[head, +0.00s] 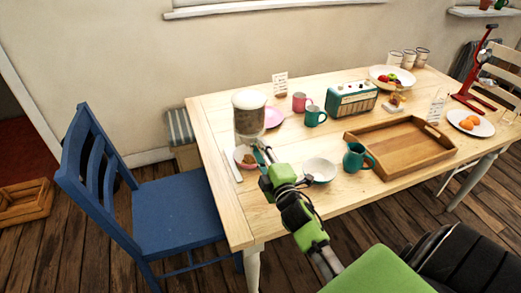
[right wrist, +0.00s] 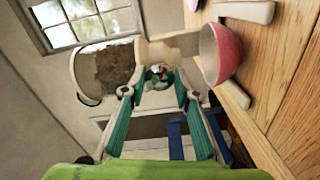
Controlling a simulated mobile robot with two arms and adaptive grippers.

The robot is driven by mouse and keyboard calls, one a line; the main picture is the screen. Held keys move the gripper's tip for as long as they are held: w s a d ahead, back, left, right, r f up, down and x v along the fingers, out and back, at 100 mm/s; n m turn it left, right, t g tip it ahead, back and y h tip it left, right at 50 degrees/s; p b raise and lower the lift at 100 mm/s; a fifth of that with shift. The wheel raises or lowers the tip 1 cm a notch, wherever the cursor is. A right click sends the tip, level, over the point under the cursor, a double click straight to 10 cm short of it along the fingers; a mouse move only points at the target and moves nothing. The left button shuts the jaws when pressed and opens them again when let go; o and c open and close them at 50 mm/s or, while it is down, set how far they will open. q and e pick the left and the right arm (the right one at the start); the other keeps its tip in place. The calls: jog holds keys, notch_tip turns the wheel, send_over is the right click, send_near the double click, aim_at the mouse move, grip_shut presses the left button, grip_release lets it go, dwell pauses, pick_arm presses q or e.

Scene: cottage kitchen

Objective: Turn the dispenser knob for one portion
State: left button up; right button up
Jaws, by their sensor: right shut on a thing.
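The dispenser (head: 249,112) stands on the left part of the table, a clear cylinder with a pale lid and brown contents. In the right wrist view its clear hopper (right wrist: 105,68) fills the upper left. My right gripper (head: 263,157) is at the dispenser's lower front. In the right wrist view its teal fingers (right wrist: 153,95) close around the small knob (right wrist: 160,74), which they partly hide. A pink bowl (head: 246,164) sits under the dispenser, beside the gripper; it also shows in the right wrist view (right wrist: 222,50). My left gripper is out of view.
Near the arm are a white bowl (head: 320,169), a teal jug (head: 356,158) and a wooden tray (head: 400,147). A blue chair (head: 176,212) stands at the table's left end.

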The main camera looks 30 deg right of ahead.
jog(key=shift+f+m, duration=0.1)
jog(key=shift+m, duration=0.2)
jog(key=o, duration=1.1)
jog(key=v, duration=1.2)
jog(key=shift+d, duration=0.1)
dwell(0.6)
jog(key=shift+s, duration=0.1)
dwell(0.4)
